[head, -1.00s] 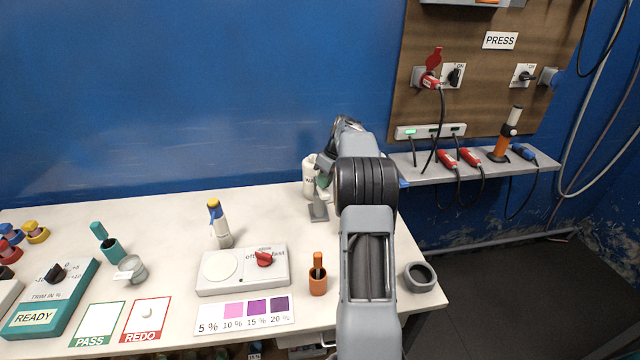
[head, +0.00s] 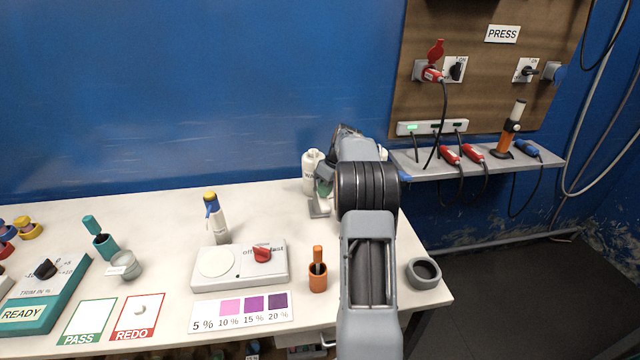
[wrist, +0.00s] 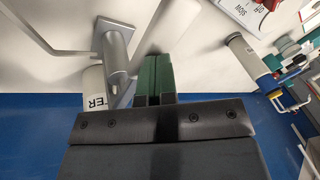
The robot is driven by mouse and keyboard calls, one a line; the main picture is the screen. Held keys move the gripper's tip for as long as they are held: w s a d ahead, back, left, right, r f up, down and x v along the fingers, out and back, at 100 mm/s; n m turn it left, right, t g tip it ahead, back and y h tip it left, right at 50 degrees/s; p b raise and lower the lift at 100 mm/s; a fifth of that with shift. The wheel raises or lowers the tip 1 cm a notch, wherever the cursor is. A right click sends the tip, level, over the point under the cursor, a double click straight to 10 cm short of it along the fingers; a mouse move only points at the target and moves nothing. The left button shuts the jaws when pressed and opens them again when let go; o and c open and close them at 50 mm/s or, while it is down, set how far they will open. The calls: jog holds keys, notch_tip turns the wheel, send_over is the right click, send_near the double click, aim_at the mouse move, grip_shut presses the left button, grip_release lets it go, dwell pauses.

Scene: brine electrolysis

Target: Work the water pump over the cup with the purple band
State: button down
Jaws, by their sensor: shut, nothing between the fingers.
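The white water bottle (head: 309,172), with black letters on it, stands at the back of the table beside my arm. Its label shows in part in the wrist view (wrist: 97,95). My gripper (head: 324,188) is mostly hidden behind my arm in the head view. In the wrist view its green fingertips (wrist: 152,78) are together and empty, beside a grey post on a flat foot (wrist: 117,50). The grey foot (head: 318,208) also shows in the head view. I cannot make out a purple-banded cup or the pump's top in either view.
A stirrer box with a red knob (head: 262,254), a blue-and-yellow-topped white bottle (head: 216,218) and an orange holder (head: 318,278) stand left of my arm. A dark grey cup (head: 424,273) is at the table's right edge. The back middle of the table is clear.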

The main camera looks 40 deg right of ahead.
jog(key=shift+w+d+r+p, duration=0.1)
jog(key=shift+w+r+p, duration=0.05)
jog(key=shift+r+p, duration=1.25)
jog(key=shift+w+d+r+p, duration=0.1)
jog(key=shift+w+r+p, duration=0.05)
jog(key=shift+r+p, duration=1.2)
jog(key=shift+f, duration=0.1)
jog(key=shift+p, duration=0.4)
dwell(1.0)
dwell(2.0)
jog(key=f+b, duration=0.3)
jog(key=f, duration=0.1)
jog(key=f+b, duration=0.2)
jog(key=shift+s+a+f+b, duration=0.2)
jog(key=shift+s+b, duration=0.1)
jog(key=shift+s, duration=0.1)
jog(key=r+p, duration=0.5)
jog(key=r, duration=0.1)
jog(key=shift+w+d+r+p, duration=0.2)
jog(key=shift+w+r+p, duration=0.1)
jog(key=shift+w+p, duration=0.1)
